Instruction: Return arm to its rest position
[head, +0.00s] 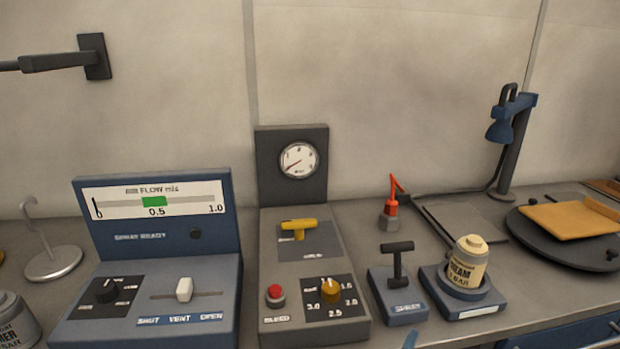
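Neither of my grippers can be made out in the head view. No arm of mine is clearly visible over the bench. A dark bar (60,62) comes in from the left edge at the upper left and meets a black plate on the wall.
The grey bench holds a blue flow panel (155,212), a gauge console (292,165), a T-handle box (397,300), a can (466,262) in a blue holder, a blue lamp (512,120) and a dark round turntable (535,240) bearing an orange board (567,218). A hook stand (52,262) is at left.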

